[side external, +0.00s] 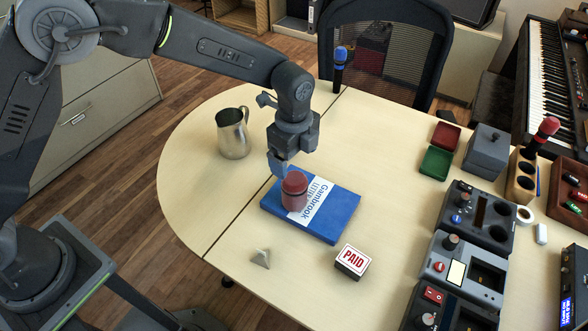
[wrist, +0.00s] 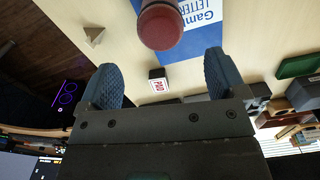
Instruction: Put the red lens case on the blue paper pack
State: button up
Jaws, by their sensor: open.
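The red lens case (side external: 294,190), a short cylinder with a domed lid, stands upright on the blue paper pack (side external: 333,217), near its left end. In the wrist view the case (wrist: 160,27) appears at the top, beyond the fingertips, with part of the pack (wrist: 203,12) behind it. My gripper (side external: 280,166) is just behind and above the case in the side view. In the wrist view my gripper (wrist: 162,75) has its fingers wide apart with nothing between them, and the case looks clear of both. One finger is mostly hidden in the side view.
A metal pitcher (side external: 233,133) stands behind left. A PAID stamp block (side external: 352,261) and a small pyramid (side external: 261,258) are in front of the pack. Red (side external: 447,136) and green (side external: 436,162) trays and grey consoles (side external: 474,216) line the right. Table right of the pack is clear.

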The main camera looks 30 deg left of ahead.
jog(key=shift+a+r, duration=0.1)
jog(key=shift+r, duration=0.8)
jog(key=s+a+r+n+t, duration=0.1)
jog(key=s+a+r+n, duration=0.35)
jog(key=r, duration=0.35)
jog(key=s+a+r+n+t, duration=0.2)
jog(key=s+a+r+n, duration=0.2)
jog(key=a+r, duration=0.25)
jog(key=s+a+r+n+t, duration=0.1)
jog(key=s+a+n, duration=0.3)
jog(key=s, duration=0.4)
jog(key=s+a+r+n+t, duration=0.1)
jog(key=s+a+n, duration=0.3)
jog(key=s+n, duration=0.3)
jog(key=shift+s+r+t, duration=0.3)
jog(key=shift+s+r, duration=0.1)
jog(key=shift+s, duration=0.2)
